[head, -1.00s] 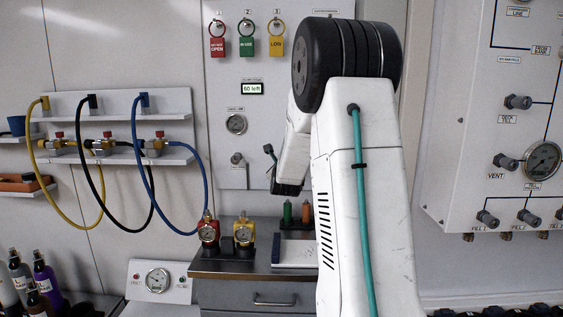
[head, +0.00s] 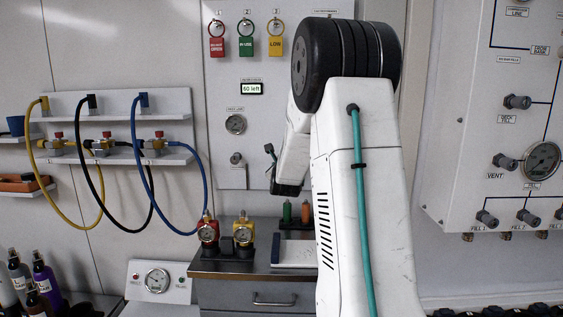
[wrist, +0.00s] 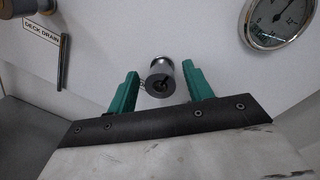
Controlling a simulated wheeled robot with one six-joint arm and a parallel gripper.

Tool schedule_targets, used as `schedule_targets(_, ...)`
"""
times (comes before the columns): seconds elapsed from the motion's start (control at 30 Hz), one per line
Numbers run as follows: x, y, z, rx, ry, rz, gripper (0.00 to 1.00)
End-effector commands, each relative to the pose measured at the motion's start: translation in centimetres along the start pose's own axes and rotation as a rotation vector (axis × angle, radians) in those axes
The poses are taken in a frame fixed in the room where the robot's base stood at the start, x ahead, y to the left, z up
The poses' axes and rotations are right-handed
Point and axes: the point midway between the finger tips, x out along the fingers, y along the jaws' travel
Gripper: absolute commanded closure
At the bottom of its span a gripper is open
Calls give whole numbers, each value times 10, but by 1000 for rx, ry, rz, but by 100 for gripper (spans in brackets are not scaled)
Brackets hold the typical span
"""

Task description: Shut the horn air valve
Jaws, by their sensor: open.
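In the wrist view a round grey valve knob (wrist: 160,80) with a dark hollow face sticks out of a pale panel. My gripper (wrist: 161,70) is open, with one green finger on each side of the knob. Gaps show beside the knob, and it is not gripped. No label naming the horn air is readable, so I cannot tell for sure that this knob is the horn air valve. In the head view my arm hides part of the middle panel, and my fingers cannot be made out.
In the wrist view a gauge (wrist: 279,20) is at upper right; a "DECK DRAIN" label (wrist: 41,33) and a bar handle (wrist: 62,60) are at left. In the head view a panel with several knobs (head: 518,102) stands right, and hoses (head: 151,165) hang left above a cabinet (head: 255,293).

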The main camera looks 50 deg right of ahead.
Motion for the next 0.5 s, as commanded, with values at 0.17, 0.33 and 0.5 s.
schedule_targets(0.17, -16, 0, 1, 0, -1, 0, 49)
schedule_targets(0.33, -47, -1, 0, 0, 0, 0, 49)
schedule_targets(0.5, -70, 0, 0, 1, 1, 0, 49)
